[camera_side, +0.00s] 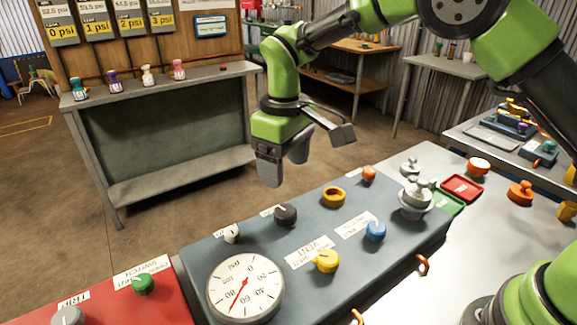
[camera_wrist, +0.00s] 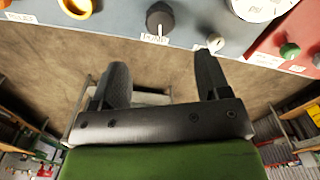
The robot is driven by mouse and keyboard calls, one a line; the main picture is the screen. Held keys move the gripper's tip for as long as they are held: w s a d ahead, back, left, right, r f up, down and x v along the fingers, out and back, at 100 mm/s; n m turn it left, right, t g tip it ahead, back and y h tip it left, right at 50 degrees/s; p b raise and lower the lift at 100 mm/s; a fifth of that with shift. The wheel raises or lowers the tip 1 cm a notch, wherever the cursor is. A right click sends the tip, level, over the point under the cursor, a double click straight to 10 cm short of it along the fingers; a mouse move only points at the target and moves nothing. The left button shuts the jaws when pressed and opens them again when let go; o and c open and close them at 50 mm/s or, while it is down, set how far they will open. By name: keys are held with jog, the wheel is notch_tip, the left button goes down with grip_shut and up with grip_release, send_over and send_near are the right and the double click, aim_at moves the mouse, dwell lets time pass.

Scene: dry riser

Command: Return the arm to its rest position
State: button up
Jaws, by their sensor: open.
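My gripper (camera_side: 283,168) hangs pointing down in the side view, at the end of my green and black arm. It is in the air above the far edge of the blue-grey control panel (camera_side: 330,252) and touches nothing. In the wrist view my gripper (camera_wrist: 162,75) shows two dark fingers spread wide apart with nothing between them. Bare floor and the panel's edge show beyond the fingertips.
A red panel (camera_side: 110,295) adjoins at left. A grey bench (camera_side: 160,88) stands behind, across open floor.

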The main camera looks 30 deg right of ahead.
jog(key=s+d+r+m+t+y, duration=0.1)
jog(key=s+d+r+m, duration=0.2)
jog(key=r, duration=0.4)
jog(key=s+d+r+m+t, duration=0.1)
jog(key=s+d+r+t, duration=0.15)
jog(key=s+r, duration=0.3)
jog(key=s+d+r+m+t, duration=0.1)
jog(key=s+d+m+t, duration=0.1)
jog(key=s, duration=0.5)
jog(key=s+d+r+m+t+y, duration=0.1)
jog(key=s+d+m, duration=0.1)
jog(key=s, duration=0.6)
jog(key=shift+d+r+m+t, duration=0.15)
jog(key=shift+d+m+t, duration=0.15)
jog(key=shift+d+t, duration=0.1)
jog(key=shift+s, duration=0.1)
jog(key=shift+c, duration=0.5)
dwell(1.1)
